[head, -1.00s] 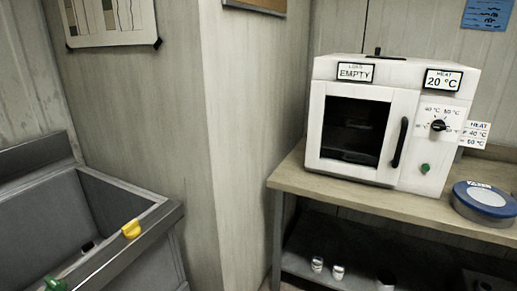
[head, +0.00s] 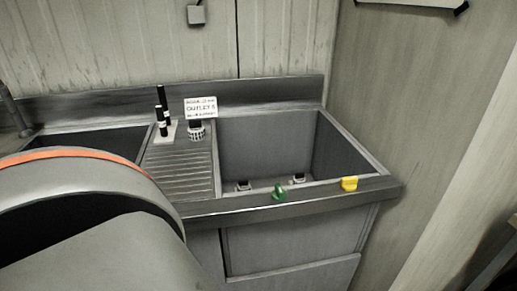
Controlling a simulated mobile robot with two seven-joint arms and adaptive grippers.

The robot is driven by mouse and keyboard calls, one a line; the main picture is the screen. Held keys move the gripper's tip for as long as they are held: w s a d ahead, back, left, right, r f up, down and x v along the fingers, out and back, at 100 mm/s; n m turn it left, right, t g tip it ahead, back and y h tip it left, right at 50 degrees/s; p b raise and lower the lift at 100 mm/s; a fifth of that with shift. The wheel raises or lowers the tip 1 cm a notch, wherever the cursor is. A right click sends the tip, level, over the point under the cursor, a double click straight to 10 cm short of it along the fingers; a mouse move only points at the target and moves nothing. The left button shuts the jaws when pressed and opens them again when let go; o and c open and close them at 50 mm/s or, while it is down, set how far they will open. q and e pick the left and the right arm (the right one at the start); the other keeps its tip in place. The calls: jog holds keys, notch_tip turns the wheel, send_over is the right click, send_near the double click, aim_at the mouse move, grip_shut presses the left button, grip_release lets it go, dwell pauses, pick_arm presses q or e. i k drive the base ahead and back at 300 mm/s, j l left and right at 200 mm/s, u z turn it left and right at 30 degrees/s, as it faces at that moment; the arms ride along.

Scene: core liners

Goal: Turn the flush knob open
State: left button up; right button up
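Two knobs sit on the front rim of the right sink basin. One is a green knob (head: 279,192) and the other is a yellow knob (head: 349,184) to its right, near the basin's corner. No label on either can be read, so I cannot tell which is the flush knob. The steel sink basin (head: 262,150) has two small dark-and-white fittings (head: 299,179) low inside it, behind the rim. Neither of my grippers is in view. A large grey arm link of mine with an orange band fills the lower left and hides part of the counter.
A ribbed drainboard (head: 182,168) lies left of the basin. On it stand two black rods (head: 162,108) in a white base, a white ringed item (head: 196,132) and a sign (head: 201,108) reading "OUTLET". Another basin (head: 95,145) is further left. A wall bounds the right side.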

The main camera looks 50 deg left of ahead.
aim_at(279, 195)
jog(key=u, duration=1.3)
